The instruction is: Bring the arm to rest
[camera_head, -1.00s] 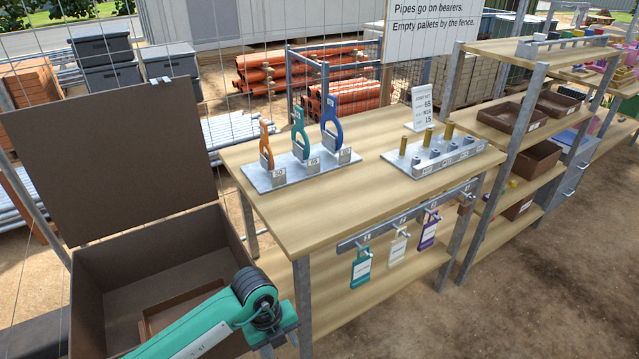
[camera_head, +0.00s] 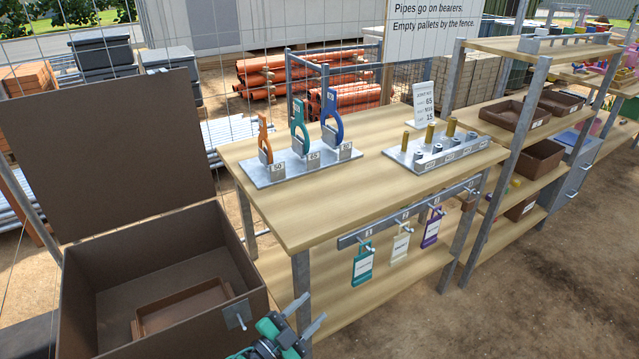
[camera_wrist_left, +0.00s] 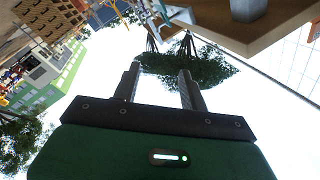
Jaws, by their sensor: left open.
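My left gripper (camera_head: 307,315) is low in the head view, in front of the table's near left leg and right of the open brown box. Its two fingers are apart with nothing between them. The fingers also show in the left wrist view (camera_wrist_left: 158,86), spread and empty, with sky and tree leaves beyond. Most of my left arm is below the picture's lower edge. My right gripper is not in view.
The brown box (camera_head: 200,335) has its lid (camera_head: 110,150) raised and a tray (camera_head: 185,300) inside. The wooden table (camera_head: 330,205) holds a wrench stand (camera_head: 300,168) and a pin rack (camera_head: 445,150). Tags (camera_head: 363,264) hang on its front. Bare ground (camera_head: 520,310) is clear at right.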

